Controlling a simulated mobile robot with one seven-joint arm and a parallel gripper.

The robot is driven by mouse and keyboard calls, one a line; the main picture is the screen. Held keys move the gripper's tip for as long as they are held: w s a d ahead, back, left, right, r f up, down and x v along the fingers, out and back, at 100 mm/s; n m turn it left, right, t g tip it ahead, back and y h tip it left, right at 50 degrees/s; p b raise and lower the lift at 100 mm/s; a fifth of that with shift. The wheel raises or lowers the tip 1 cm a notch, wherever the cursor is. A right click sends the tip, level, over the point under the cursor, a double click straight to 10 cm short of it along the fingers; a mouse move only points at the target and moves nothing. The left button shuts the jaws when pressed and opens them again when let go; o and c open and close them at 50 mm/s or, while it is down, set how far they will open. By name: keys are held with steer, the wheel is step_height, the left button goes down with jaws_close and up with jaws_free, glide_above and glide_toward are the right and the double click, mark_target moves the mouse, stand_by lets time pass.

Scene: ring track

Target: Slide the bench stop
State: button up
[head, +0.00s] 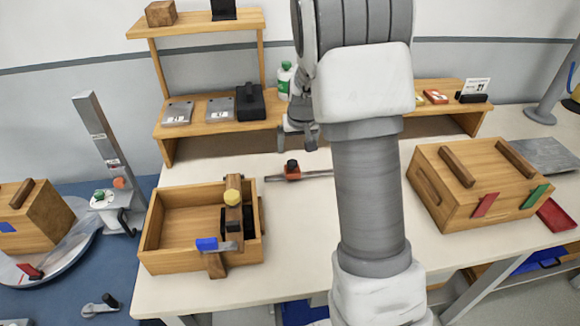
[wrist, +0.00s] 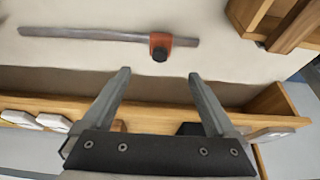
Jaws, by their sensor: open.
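The bench stop (head: 292,173) is an orange-red block with a black knob on a grey metal rail (head: 318,174) that lies on the white table. In the wrist view the stop (wrist: 160,43) sits toward the right end of the visible rail (wrist: 85,34). My gripper (head: 298,137) is above the table near the back shelf, behind the stop in the head view. In the wrist view my gripper (wrist: 158,74) is open and empty, its fingertips pointing toward the stop but apart from it. My arm hides the right part of the rail's surroundings in the head view.
An open wooden box (head: 160,225) with a clamp-like fitting (head: 232,215) stands left of the rail. A closed wooden crate (head: 475,185) stands at right. A wooden shelf (head: 205,128) with grey plates and a black block runs behind. Bare table lies in front of the rail.

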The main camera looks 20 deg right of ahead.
mark_target(293, 165)
steer(key=x, duration=1.5)
steer(key=shift+a, duration=0.1)
jaws_close()
